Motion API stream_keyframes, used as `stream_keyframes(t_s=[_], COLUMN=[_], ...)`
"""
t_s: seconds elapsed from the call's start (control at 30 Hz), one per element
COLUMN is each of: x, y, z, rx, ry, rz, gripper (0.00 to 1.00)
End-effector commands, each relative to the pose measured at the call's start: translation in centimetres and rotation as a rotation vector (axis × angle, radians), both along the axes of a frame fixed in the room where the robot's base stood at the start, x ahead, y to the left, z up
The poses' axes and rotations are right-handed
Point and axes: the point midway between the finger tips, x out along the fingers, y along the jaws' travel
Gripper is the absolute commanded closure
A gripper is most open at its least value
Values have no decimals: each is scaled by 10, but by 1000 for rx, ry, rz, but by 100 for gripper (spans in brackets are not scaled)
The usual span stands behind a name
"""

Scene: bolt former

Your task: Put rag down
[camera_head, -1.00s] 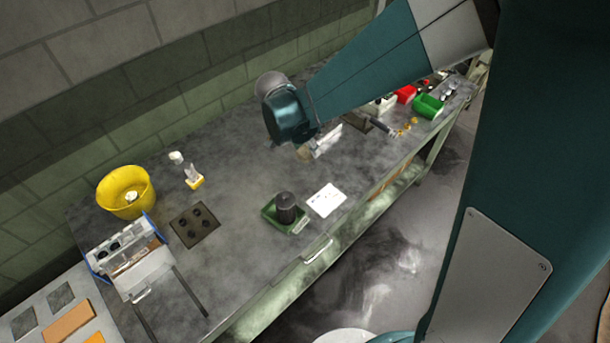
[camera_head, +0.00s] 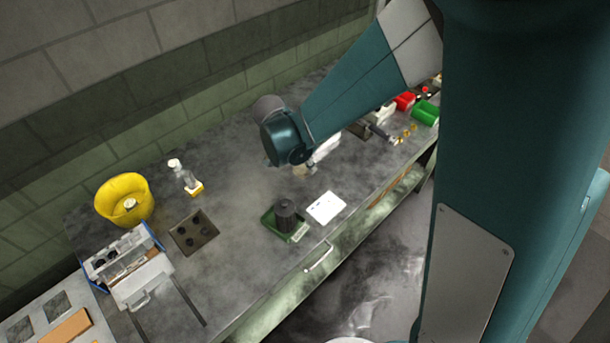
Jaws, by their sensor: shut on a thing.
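My arm reaches over the middle of the bench, and its teal wrist hides most of my gripper (camera_head: 310,168). Only a small part of the gripper area shows below and right of the wrist, low over the bench top. The fingers and most of the rag are hidden. I cannot tell whether the rag touches the bench (camera_head: 240,180).
A dark cylinder (camera_head: 286,212) stands in a green tray (camera_head: 270,222) beside a white sheet (camera_head: 326,207). At left are a yellow bucket (camera_head: 110,200), a bottle (camera_head: 187,180), a dark plate with holes (camera_head: 182,240) and a toolbox (camera_head: 130,270). Red (camera_head: 405,101) and green bins (camera_head: 426,113) stand at far right.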

Motion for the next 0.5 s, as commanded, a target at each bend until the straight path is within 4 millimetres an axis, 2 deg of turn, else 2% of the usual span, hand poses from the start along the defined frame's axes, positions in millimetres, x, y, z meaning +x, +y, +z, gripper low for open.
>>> stream_keyframes(t_s=[0.2, 0.5], x=[0, 0], y=[0, 0], z=[-16, -17], rx=[0, 0], ry=[0, 0], rz=[0, 0], gripper=[78, 78])
